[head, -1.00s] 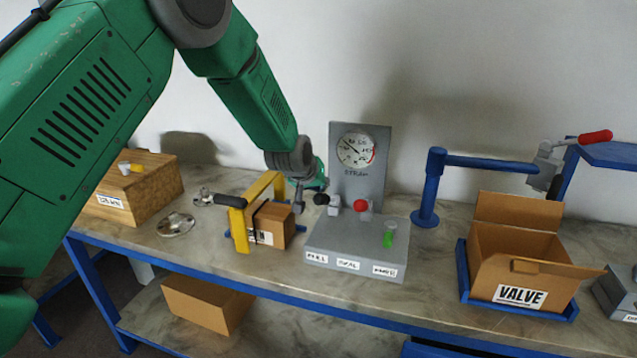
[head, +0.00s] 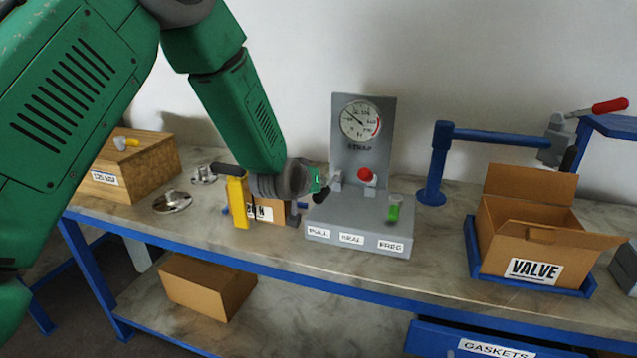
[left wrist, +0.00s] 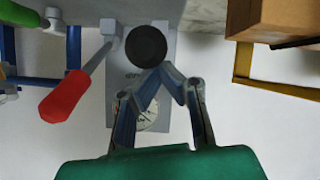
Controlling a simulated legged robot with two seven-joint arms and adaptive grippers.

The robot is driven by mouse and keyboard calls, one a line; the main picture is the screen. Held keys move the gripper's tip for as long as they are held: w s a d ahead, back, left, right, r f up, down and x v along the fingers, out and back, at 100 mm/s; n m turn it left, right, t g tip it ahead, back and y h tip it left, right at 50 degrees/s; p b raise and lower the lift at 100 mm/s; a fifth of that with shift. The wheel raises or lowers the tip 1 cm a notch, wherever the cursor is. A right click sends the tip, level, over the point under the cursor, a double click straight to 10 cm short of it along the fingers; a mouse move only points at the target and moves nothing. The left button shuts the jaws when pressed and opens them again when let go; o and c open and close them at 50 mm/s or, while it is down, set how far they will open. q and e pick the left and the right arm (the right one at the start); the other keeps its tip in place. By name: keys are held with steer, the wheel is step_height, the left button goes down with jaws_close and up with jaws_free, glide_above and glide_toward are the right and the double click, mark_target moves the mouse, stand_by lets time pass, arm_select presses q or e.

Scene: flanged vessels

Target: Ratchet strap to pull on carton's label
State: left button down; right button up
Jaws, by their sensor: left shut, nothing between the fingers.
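The grey strap unit (head: 350,215) stands mid-bench, with a "STRAP" gauge (head: 361,119) and front labels PULL, SEAL and FREE. Its black-knobbed lever (head: 320,195), above PULL, leans left and forward. My left gripper (head: 319,181) is shut and empty at this knob. In the left wrist view the fingertips (left wrist: 163,72) meet at the edge of the black knob (left wrist: 146,45); contact is not certain. The brown carton (head: 270,210) stands left of the unit in a yellow frame (head: 238,200). My wrist hides part of it, and its label (head: 260,213) shows only partly.
The red-knobbed lever (head: 365,174) and green handle (head: 394,208) are on the same unit, right of the black knob. A wooden box (head: 135,180) and metal flanges (head: 172,201) lie left. An open VALVE carton (head: 533,240) and blue post (head: 437,165) stand right.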

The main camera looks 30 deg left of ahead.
arm_select(q)
steer(key=f, duration=0.2)
steer(key=shift+s+d+f+b, duration=0.1)
steer(key=shift+s+f+b, duration=0.2)
steer(key=shift+s+b, duration=0.1)
steer(key=shift+s+d+f, duration=0.1)
steer(key=shift+s+f, duration=0.15)
steer(key=shift+f, duration=0.15)
step_height(320, 180, up, 5)
steer(key=w+p, duration=0.1)
steer(key=p, duration=0.3)
steer(key=b, duration=0.2)
glide_toward(312, 198)
steer(key=shift+w+a+r, duration=0.3)
steer(key=shift+w+r, duration=0.05)
steer(key=shift+r, duration=0.15)
steer(key=shift+w+a+r, duration=0.25)
steer(key=shift+w+r, duration=0.1)
steer(key=shift+r, duration=0.2)
steer(key=shift+a, duration=0.3)
steer(key=shift+d, duration=0.2)
